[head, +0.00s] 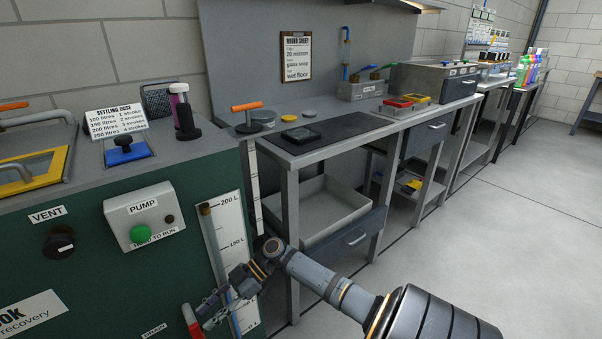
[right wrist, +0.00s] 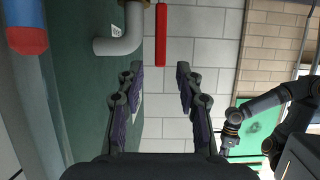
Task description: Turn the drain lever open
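The red drain lever (head: 192,320) is at the bottom edge of the head view, low on the front of the green cabinet. The "DRAIN" label (head: 153,330) is to its left, partly cut off. My right gripper (head: 207,312) is just right of the lever. In the right wrist view my right gripper (right wrist: 160,72) is open and empty. There the red lever (right wrist: 161,35) is a straight bar, lined up with the gap between the fingertips; I see no contact. A grey bent pipe (right wrist: 125,42) is beside it.
The green cabinet (head: 110,220) carries a pump box (head: 128,210), a vent knob (head: 59,243) and a level gauge (head: 212,235) close behind my right gripper. A workbench (head: 345,145) stands to the right. The floor (head: 460,240) is open.

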